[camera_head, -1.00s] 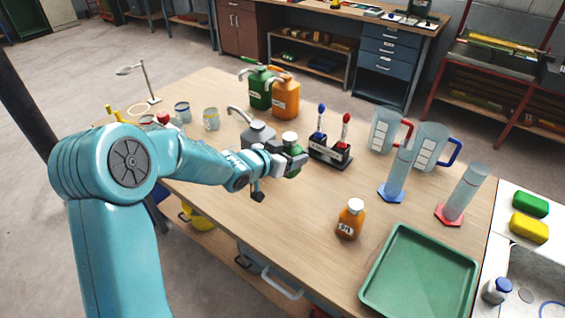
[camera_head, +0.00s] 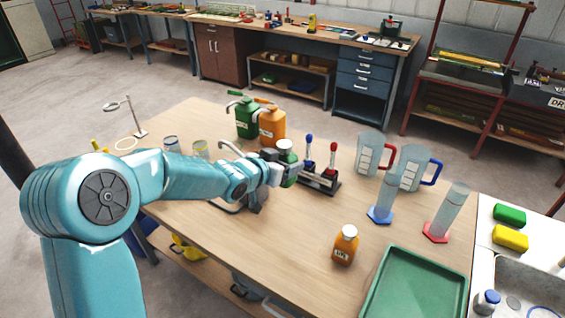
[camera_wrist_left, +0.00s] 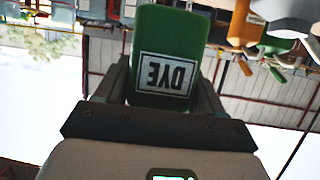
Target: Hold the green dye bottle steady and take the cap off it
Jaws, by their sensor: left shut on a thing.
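The green dye bottle (camera_head: 290,175) has a white cap (camera_head: 286,146) on its top. It is upright in my left gripper (camera_head: 284,171), left of the small rack. My left gripper is shut around the bottle's sides and appears to hold it above the table. In the left wrist view the green bottle (camera_wrist_left: 170,45) sits between both fingers, with its DYE label upside down in the picture. The cap is out of that view. My right gripper is in neither view.
On the wooden table (camera_head: 285,235) are a dark rack (camera_head: 318,182) with blue- and red-topped items, an orange bottle (camera_head: 344,248), a green tray (camera_head: 415,292), jugs and cylinders. Green (camera_head: 246,122) and orange (camera_head: 271,128) containers stand behind my gripper. The front middle is clear.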

